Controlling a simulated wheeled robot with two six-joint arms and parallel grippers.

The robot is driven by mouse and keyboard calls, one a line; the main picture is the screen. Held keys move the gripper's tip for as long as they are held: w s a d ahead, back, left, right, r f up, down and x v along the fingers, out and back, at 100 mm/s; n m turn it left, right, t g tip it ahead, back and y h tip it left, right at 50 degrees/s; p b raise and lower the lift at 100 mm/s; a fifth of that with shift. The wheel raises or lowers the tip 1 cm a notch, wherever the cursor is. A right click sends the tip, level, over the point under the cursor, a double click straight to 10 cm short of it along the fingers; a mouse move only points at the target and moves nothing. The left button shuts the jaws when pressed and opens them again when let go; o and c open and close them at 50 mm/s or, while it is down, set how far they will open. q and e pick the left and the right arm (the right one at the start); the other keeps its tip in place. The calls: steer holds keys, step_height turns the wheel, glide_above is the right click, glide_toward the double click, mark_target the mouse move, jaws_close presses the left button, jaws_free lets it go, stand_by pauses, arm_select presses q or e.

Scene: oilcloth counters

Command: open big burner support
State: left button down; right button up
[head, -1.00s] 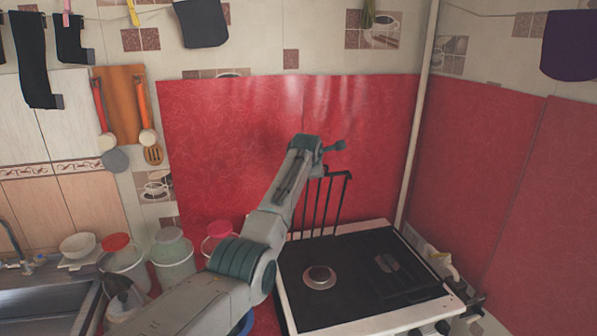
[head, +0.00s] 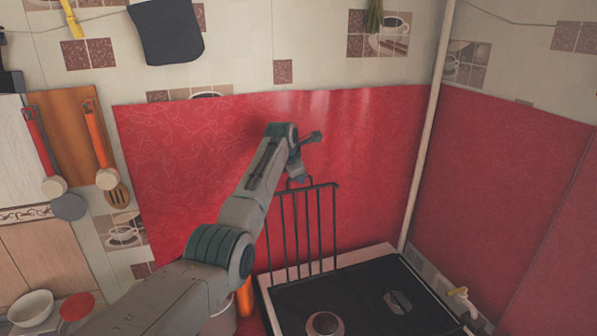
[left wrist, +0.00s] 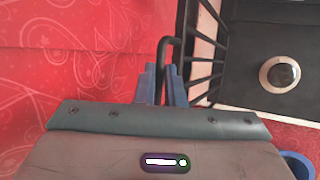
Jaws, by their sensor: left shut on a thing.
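The big burner support is a black wire grate (head: 335,230) standing steeply raised along the back left of the stove, in front of the red oilcloth. My left gripper (head: 297,178) is at its top edge, shut on the small loop there. In the left wrist view, the gripper's blue fingers (left wrist: 165,86) close around a dark bent rod of the support, and the grate's bars (left wrist: 205,50) run off to the upper right. My right gripper is not in view.
The stove top (head: 360,300) is black with a white rim and a round burner (head: 324,324), also seen in the left wrist view (left wrist: 280,74). A yellow-handled tap (head: 460,296) is at the stove's right. A light pipe (head: 428,130) stands in the corner. Utensils hang at left.

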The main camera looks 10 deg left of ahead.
arm_select(q)
steer(key=shift+f, duration=0.1)
steer(key=c, duration=1.8)
jaws_free()
steer(key=shift+s+a+r+b, duration=0.1)
steer(key=shift+s+r+b, duration=0.25)
steer(key=shift+r+b, duration=0.2)
steer(key=b+v, duration=0.4)
steer(key=v, duration=0.5)
steer(key=shift+s+r, duration=0.2)
